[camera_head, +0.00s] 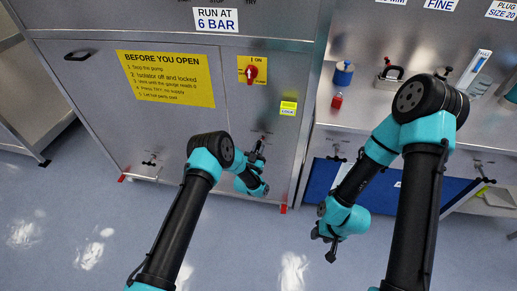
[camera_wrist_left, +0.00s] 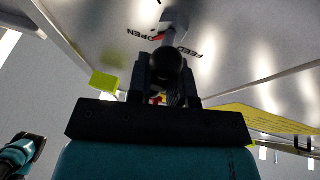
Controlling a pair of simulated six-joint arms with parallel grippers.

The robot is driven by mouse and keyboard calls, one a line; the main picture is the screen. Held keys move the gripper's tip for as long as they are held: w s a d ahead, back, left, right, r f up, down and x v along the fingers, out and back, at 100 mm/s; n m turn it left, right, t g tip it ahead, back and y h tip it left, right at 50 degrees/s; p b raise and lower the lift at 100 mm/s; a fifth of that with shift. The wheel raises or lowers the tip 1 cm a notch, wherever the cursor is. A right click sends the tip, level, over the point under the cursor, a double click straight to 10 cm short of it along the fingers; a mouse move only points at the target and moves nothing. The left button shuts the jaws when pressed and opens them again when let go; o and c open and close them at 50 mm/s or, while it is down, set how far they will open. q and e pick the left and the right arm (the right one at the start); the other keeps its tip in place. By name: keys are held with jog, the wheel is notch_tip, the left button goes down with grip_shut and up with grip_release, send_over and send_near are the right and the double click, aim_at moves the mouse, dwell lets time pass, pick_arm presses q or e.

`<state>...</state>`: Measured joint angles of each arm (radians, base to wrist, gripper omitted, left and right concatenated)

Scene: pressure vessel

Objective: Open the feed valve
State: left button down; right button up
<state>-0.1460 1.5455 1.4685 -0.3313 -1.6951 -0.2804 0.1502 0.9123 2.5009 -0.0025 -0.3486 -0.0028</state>
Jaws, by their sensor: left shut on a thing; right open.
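The feed valve shows in the left wrist view as a grey lever (camera_wrist_left: 175,24) with a round black knob (camera_wrist_left: 172,64) at its near end. Labels reading OPEN (camera_wrist_left: 145,35) and FEED (camera_wrist_left: 187,51) appear upside down on the steel panel beside it, with a red mark near OPEN. My left gripper (camera_head: 257,150) is at the lower right of the steel cabinet front, and it also shows in the left wrist view (camera_wrist_left: 172,82), its fingers shut on the knob. In the head view the arm hides most of the valve. My right gripper (camera_head: 327,243) is open and empty, low over the floor.
The steel cabinet carries a yellow notice (camera_head: 166,78), a red rotary isolator (camera_head: 252,73) and a yellow-green tag (camera_head: 288,108). A bench at right holds a blue-topped item (camera_head: 343,73), a small red bottle (camera_head: 337,101) and a clamp-like fitting (camera_head: 389,75). The floor in front is clear.

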pick_arm(q)
jog(key=shift+s+d+f, duration=0.1)
jog(key=shift+s+d, duration=0.05)
jog(key=shift+d, duration=0.2)
jog(key=c, duration=1.3)
grip_release()
jog(key=shift+o, duration=0.8)
jog(key=shift+a, duration=0.1)
